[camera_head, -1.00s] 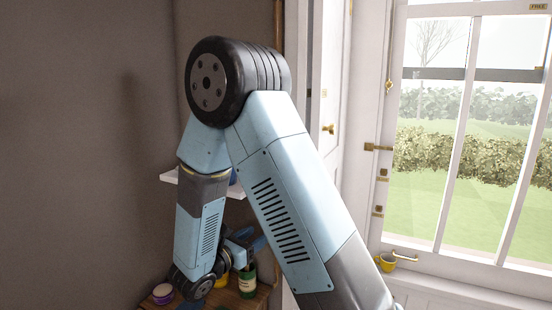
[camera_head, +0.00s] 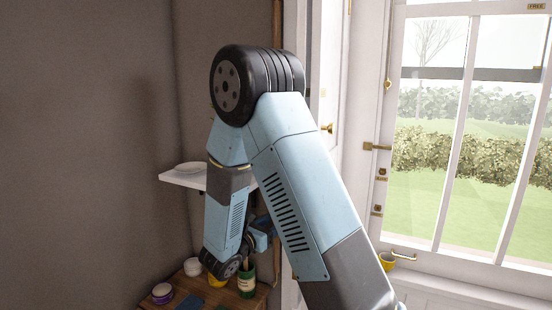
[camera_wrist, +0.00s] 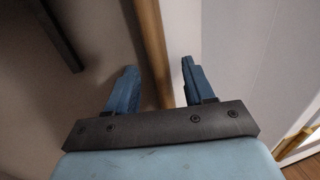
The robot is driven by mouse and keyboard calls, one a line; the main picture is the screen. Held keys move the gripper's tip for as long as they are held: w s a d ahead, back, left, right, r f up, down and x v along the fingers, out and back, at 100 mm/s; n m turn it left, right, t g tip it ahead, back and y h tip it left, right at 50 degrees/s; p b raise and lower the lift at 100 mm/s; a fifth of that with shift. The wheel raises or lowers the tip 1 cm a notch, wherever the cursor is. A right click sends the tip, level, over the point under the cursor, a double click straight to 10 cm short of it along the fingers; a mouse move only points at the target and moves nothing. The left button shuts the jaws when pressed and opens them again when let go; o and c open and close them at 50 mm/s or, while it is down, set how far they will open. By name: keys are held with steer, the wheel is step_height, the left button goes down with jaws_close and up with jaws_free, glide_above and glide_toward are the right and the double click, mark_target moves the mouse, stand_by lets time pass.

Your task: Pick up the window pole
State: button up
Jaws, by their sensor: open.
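The window pole (camera_wrist: 153,45) looks like a long brown wooden pole in the wrist view. In the head view a thin brown upright strip, probably the pole (camera_head: 277,238), shows beside the white door frame. My gripper (camera_head: 262,240) is mostly hidden there behind my arm.
A white shelf (camera_head: 185,180) with a plate (camera_head: 188,168) is on the wall left of my forearm. Below, a wooden surface (camera_head: 185,288) holds a green jar (camera_head: 247,284), a yellow pot (camera_head: 217,281) and a purple-banded tub (camera_head: 162,293). The window stands at right.

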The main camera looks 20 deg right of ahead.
jaws_close()
stand_by(0.4)
steer(key=shift+r, duration=0.1)
